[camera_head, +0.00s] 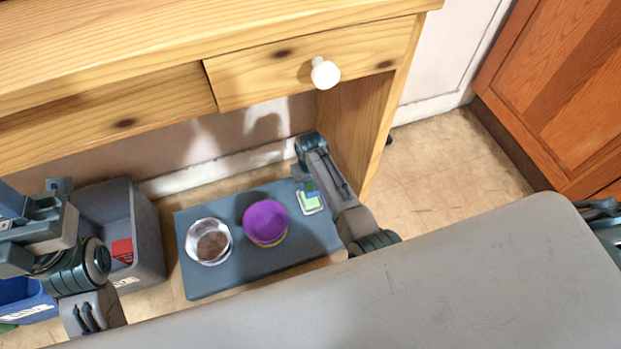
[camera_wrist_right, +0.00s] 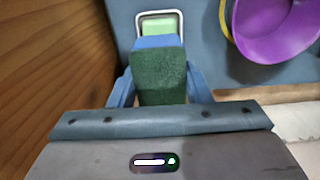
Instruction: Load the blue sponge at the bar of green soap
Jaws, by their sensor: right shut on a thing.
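The blue sponge (camera_wrist_right: 158,42) has a dark green scouring face and is held between the fingers of my right gripper (camera_wrist_right: 158,88). It also shows as a small blue patch in the head view (camera_head: 309,186), mostly hidden by my gripper (camera_head: 305,180). The bar of green soap (camera_head: 311,203) lies in a white-rimmed dish on the grey board. In the right wrist view the soap (camera_wrist_right: 158,25) is just beyond the sponge, whose far end overlaps it in the picture; contact cannot be told. My left arm is at the left edge, its jaw opening unclear.
A purple bowl (camera_head: 265,221) and a clear bowl with brown contents (camera_head: 209,242) stand on the grey board (camera_head: 200,285). A grey bin (camera_head: 148,235) with a red item is left of it. A wooden desk with a drawer (camera_head: 300,75) overhangs behind. A wooden leg stands close to my right gripper.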

